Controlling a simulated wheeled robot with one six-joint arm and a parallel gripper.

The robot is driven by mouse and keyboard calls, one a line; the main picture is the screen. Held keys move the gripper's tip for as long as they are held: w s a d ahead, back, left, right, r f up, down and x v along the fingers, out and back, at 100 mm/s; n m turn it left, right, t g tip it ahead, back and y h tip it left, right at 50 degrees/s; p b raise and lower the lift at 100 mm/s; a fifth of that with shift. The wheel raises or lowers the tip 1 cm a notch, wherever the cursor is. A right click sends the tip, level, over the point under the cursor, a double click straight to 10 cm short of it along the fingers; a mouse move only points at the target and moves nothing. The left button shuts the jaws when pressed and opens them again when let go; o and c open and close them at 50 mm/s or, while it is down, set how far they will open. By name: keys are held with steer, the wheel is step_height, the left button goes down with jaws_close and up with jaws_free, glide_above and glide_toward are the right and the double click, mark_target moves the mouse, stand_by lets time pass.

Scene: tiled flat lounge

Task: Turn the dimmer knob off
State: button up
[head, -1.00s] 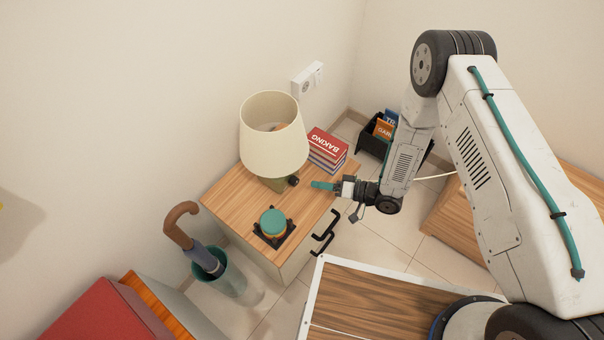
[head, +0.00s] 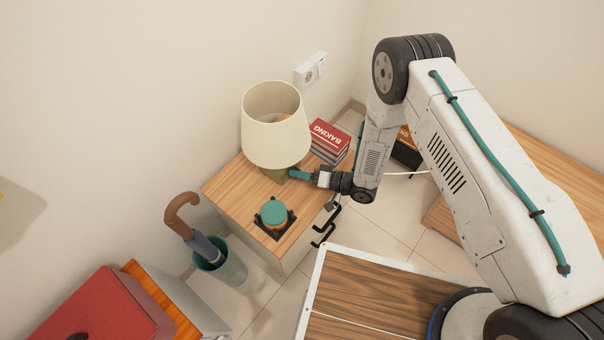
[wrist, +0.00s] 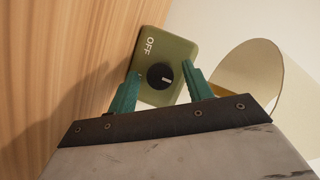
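The dimmer knob (wrist: 160,76) is a round black knob with a pale pointer mark, on the face of the olive-green lamp base (wrist: 177,50). The word OFF is printed on that face. The cream lampshade (head: 275,125) stands above the base, which is mostly hidden in the head view (head: 274,174). My gripper (wrist: 158,82) has its two teal fingers apart, one on each side of the knob. I cannot tell whether they touch it. In the head view my gripper (head: 296,175) is at the right side of the lamp base.
The lamp stands on a wooden cabinet (head: 232,188) with black handles. A teal-topped round object (head: 274,215) on a black stand is in front. Stacked books (head: 329,142) lie behind my gripper. An umbrella stand (head: 222,264) is at the left, and a wall socket (head: 306,74) is behind.

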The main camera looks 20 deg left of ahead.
steer(key=c, duration=0.9)
steer(key=n+t+h, duration=0.1)
steer(key=n, duration=0.2)
steer(key=shift+s+h, duration=0.15)
steer(key=shift+h, duration=0.15)
steer(key=n+t+h, duration=0.1)
steer(key=n+t, duration=0.1)
steer(key=n, duration=0.1)
steer(key=shift+s+r, duration=0.1)
steer(key=shift+s, duration=0.05)
steer(key=n+t+h, duration=0.1)
steer(key=n+t, duration=0.2)
steer(key=n, duration=0.1)
steer(key=shift+s+n, duration=0.1)
steer(key=shift+n, duration=0.2)
steer(key=shift+s+a+n+t, duration=0.1)
steer(key=shift+n+t, duration=0.8)
steer(key=shift+n, duration=0.3)
steer(key=shift+n+t, duration=0.8)
steer(key=shift+n, duration=0.5)
